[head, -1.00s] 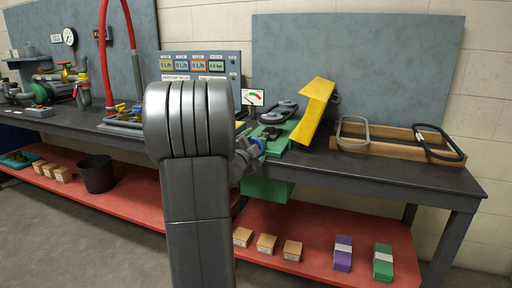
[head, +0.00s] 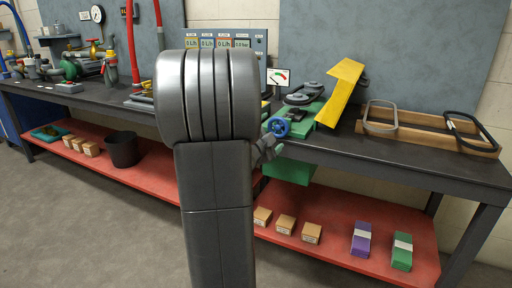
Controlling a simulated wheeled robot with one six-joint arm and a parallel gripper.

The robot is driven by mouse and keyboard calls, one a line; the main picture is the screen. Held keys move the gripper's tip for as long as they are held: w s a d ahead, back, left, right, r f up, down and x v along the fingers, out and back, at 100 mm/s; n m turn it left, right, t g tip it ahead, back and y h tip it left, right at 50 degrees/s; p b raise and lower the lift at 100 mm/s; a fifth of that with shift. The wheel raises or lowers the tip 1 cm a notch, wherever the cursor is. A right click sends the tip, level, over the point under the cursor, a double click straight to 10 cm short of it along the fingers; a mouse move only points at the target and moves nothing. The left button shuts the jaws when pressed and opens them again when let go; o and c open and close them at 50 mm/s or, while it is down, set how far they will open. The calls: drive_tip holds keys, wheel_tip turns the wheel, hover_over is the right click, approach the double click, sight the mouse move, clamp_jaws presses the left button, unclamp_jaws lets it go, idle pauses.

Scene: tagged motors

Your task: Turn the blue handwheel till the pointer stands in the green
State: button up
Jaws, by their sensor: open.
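The blue handwheel (head: 280,127) sits on the front of the green machine (head: 302,118) at the bench's front edge, right of my arm. Its ring faces me and is largely uncovered. A small white dial (head: 278,77) with a green and a red zone stands behind it; its pointer is too small to read. My gripper (head: 270,147) shows partly past the right side of my arm, just below and left of the handwheel. It is open, with nothing seen in it. I cannot tell if it touches the rim. My arm hides the rest of the gripper.
A yellow guard (head: 342,90) stands up from the machine. Right of it a wooden rack (head: 415,128) holds belts. A panel of displays (head: 247,41) stands behind. A green bin (head: 288,170) hangs under the bench top. The lower red shelf (head: 335,225) carries several boxes.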

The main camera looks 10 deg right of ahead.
drive_tip(key=v, duration=1)
drive_tip(key=shift+s+d+r, duration=0.15)
drive_tip(key=shift+s+r, duration=0.05)
drive_tip(key=shift+r, duration=0.05)
idle(0.4)
idle(0.4)
drive_tip(key=p+v, duration=0.3)
drive_tip(key=v, duration=1.1)
drive_tip(key=shift+w, duration=0.1)
